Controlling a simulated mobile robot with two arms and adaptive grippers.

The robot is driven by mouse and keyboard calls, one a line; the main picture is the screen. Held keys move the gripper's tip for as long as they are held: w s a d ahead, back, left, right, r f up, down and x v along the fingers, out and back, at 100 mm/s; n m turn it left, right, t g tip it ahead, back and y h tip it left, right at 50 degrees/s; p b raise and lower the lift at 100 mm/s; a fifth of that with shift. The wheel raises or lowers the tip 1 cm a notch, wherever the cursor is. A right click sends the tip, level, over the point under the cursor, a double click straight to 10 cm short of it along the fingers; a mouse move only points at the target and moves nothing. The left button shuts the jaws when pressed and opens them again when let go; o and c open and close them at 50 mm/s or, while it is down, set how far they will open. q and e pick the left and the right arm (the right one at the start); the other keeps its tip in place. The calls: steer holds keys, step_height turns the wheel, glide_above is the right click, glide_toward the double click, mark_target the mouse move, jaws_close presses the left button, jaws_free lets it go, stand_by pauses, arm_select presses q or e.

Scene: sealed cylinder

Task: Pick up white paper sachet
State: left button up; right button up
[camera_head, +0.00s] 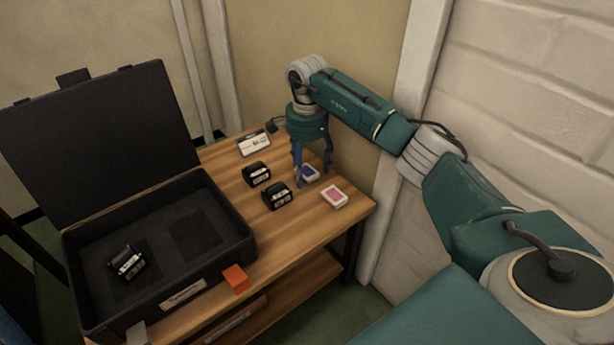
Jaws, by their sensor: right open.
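A small white packet with a blue face (310,174) lies on the wooden table. My right gripper (313,179) points down over it, open, with one fingertip to each side of the packet in the picture. I cannot tell whether the fingers touch it. A similar white packet with a pink face (334,197) lies nearer the table's right corner, apart from the gripper. I cannot tell from the picture which packet is the paper sachet. My left gripper is not in view.
Two black labelled blocks (276,196) (258,174) stand left of the gripper. A white card (253,143) lies at the back. An open black case (243,240) holds another black block (127,264). An orange piece (236,277) is at its front. A wall stands close on the right.

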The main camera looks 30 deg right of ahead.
steer(key=shift+c, duration=0.2)
steer(key=c, duration=1.1)
steer(key=shift+r, duration=0.1)
steer(key=shift+c, duration=0.2)
